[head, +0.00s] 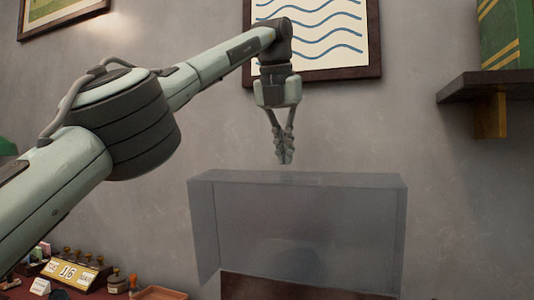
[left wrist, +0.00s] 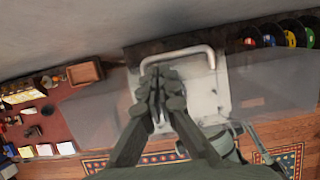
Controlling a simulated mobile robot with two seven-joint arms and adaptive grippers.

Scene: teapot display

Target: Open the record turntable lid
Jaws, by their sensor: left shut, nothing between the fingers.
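The turntable lid (head: 310,225) is a see-through grey box at the lower middle of the head view. Its broad face stands upright, and its narrow edge is at the top. A dark wooden part of the turntable (head: 290,289) shows at its foot, and the rest is cut off by the frame. My left gripper (head: 285,158) points down, shut and empty, just above the lid's top edge in the picture. It also shows shut in the left wrist view (left wrist: 160,85). I cannot tell whether it touches the lid.
A wall shelf (head: 490,86) with a green box (head: 506,35) juts out at the right. A wave picture (head: 320,35) hangs behind my gripper. Several records (left wrist: 290,32) show in the left wrist view.

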